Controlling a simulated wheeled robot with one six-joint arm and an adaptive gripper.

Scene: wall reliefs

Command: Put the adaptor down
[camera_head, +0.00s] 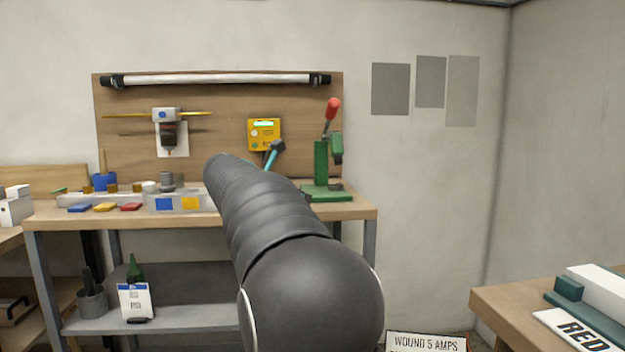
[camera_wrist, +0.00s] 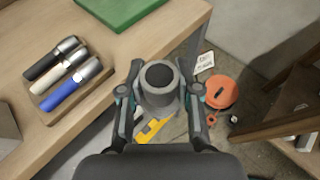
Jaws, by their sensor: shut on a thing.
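In the wrist view, my gripper (camera_wrist: 160,90) is shut on a grey, round adaptor (camera_wrist: 160,74) with a dark round top. One finger is on each side of it. The adaptor is past the edge of a wooden bench top (camera_wrist: 150,42), with the floor far below it. In the head view my arm covers the middle, and I cannot make out the adaptor there.
A wooden tray (camera_wrist: 42,104) on the bench holds black, white and blue grey-capped cylinders. A green plate (camera_wrist: 118,8) lies farther along. On the floor are an orange round thing (camera_wrist: 222,92) and a yellow piece (camera_wrist: 152,130). A green lever press (camera_head: 321,165) stands on the far workbench.

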